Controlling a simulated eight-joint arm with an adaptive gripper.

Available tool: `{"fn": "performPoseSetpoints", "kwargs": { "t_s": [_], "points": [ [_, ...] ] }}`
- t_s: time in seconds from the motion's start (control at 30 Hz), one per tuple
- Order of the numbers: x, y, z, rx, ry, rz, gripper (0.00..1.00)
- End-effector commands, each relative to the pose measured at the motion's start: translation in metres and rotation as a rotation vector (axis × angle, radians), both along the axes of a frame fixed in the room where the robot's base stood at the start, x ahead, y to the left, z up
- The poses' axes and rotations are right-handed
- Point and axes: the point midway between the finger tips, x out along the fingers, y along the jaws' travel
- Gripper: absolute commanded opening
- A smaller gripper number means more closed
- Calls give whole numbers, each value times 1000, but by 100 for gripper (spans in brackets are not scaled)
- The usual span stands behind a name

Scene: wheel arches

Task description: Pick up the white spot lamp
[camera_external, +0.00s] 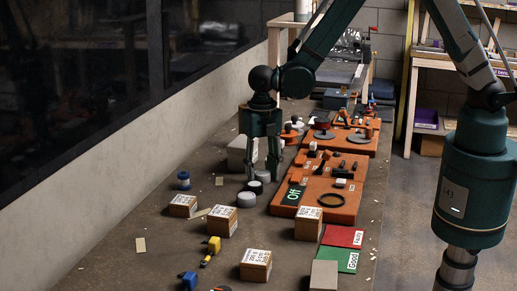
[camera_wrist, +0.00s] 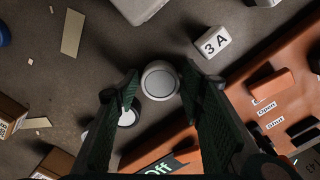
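A round, pale white lamp (camera_wrist: 160,80) with a ringed face sits on the bench between my fingertips in the wrist view. In the external view it looks to be the small pale cylinder (camera_external: 263,176) between the fingers. My gripper (camera_wrist: 161,83) points down with one finger on each side of the lamp. It looks open; contact with the lamp cannot be made out. A second round white piece (camera_wrist: 127,118) is partly hidden by the left finger in the wrist view. My gripper (camera_external: 263,179) is low over the bench in the external view.
A white block marked 3 A (camera_wrist: 212,42) lies beside the right finger. An orange board marked Off (camera_external: 318,190) lies close on the right. Cardboard boxes (camera_external: 222,221) stand in front.

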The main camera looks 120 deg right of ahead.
Motion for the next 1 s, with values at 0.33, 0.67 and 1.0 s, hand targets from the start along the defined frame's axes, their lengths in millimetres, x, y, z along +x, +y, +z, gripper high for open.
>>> {"fn": "performPoseSetpoints", "kwargs": {
  "t_s": [0.33,0.67,1.0],
  "points": [
    [0,0,0,0,0,0,19],
    [0,0,6,0,0,0,19],
    [-1,0,41,0,0,0,19]
  ]
}}
